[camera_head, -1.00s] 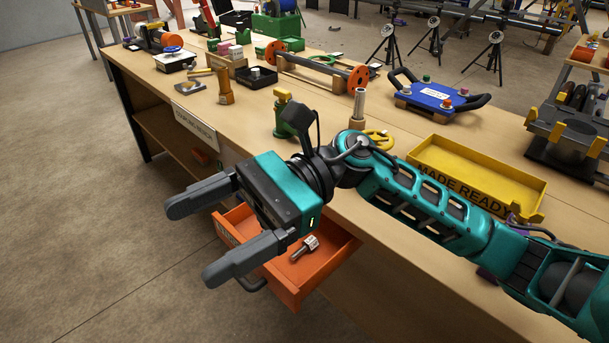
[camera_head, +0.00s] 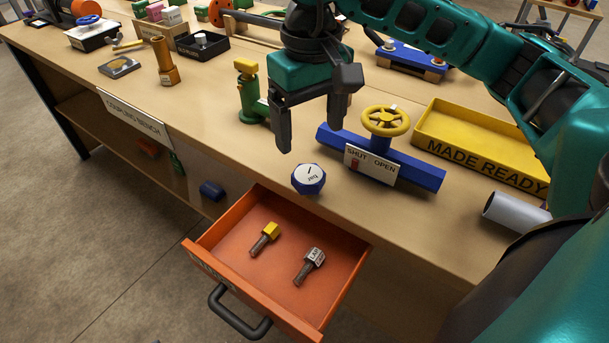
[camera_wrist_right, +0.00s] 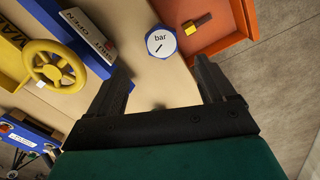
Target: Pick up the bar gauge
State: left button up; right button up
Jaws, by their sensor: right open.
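The bar gauge (camera_head: 308,178) is a blue, round-edged dial with a white face marked "bar". It lies on the bench top behind the open drawer, left of the blue valve block. It also shows in the right wrist view (camera_wrist_right: 161,43), ahead of the fingers. My right gripper (camera_head: 312,118) points down above the bench, open and empty, a little behind and above the gauge. In the wrist view the two fingers of the right gripper (camera_wrist_right: 165,85) stand apart with bare bench between them. My left gripper is not in view.
The open orange drawer (camera_head: 231,222) holds a yellow-headed fitting (camera_head: 265,238) and a white-headed one (camera_head: 310,266). A valve block with a yellow handwheel (camera_head: 385,120) stands right of the gauge. A yellow tray (camera_head: 487,157) and a grey cylinder (camera_head: 513,212) lie further right.

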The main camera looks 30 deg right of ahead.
aim_at(309, 174)
notch_tip(309, 174, down, 9)
jog(key=shift+s+a+b, duration=0.1)
jog(key=shift+a+b, duration=0.05)
jog(key=shift+b, duration=0.4)
jog(key=shift+c, duration=0.4)
jog(key=c, duration=1.2)
jog(key=shift+r, duration=0.1)
jog(key=shift+r, duration=0.1)
